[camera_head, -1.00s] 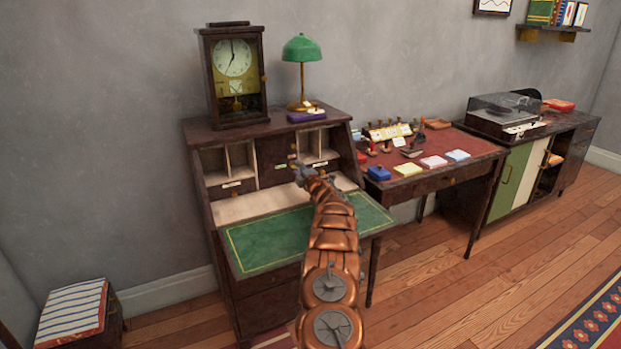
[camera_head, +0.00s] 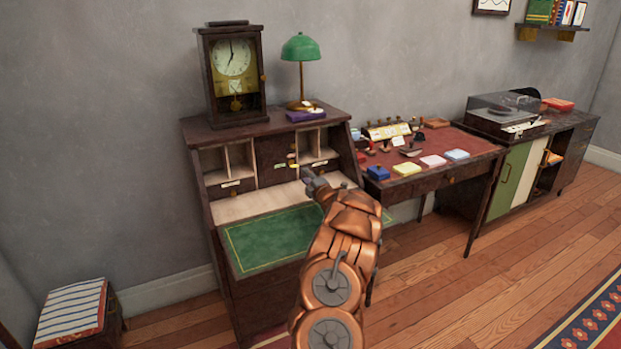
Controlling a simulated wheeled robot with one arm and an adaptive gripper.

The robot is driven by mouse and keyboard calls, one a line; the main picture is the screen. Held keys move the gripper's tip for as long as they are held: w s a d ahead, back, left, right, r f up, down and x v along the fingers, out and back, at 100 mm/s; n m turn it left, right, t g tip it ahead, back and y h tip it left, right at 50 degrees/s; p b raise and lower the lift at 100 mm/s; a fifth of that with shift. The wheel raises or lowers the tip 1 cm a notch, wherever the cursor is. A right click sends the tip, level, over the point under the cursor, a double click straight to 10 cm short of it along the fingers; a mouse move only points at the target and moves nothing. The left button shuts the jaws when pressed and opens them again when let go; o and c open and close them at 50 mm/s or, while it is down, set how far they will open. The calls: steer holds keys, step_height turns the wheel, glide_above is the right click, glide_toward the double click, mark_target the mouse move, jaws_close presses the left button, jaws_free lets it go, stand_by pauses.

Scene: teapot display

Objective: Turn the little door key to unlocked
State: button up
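The writing desk (camera_head: 160,128) stands open, with its green-topped flap (camera_head: 262,238) lowered. The little door (camera_head: 268,153) is the dark panel in the middle of the desk's compartments and looks closed. A small yellowish piece (camera_head: 294,166) at its right side may be the key or its tag; it is too small to tell which way it is turned. My gripper (camera_head: 308,177) is just in front of and below this piece, apparently a little apart from it. The fingers are small and dark, so their opening is unclear. My arm hides part of the flap and the right lower compartments.
A clock (camera_head: 233,75), a green lamp (camera_head: 301,48) and a purple object (camera_head: 306,116) stand on the desk top. To the right is a red-topped table (camera_head: 470,143) with small coloured boxes. A low cabinet (camera_head: 510,185) carries a record player (camera_head: 505,113). The flap's left part is clear.

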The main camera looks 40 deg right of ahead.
steer(key=shift+s+a, duration=0.25)
steer(key=shift+s, duration=0.2)
stand_by(0.6)
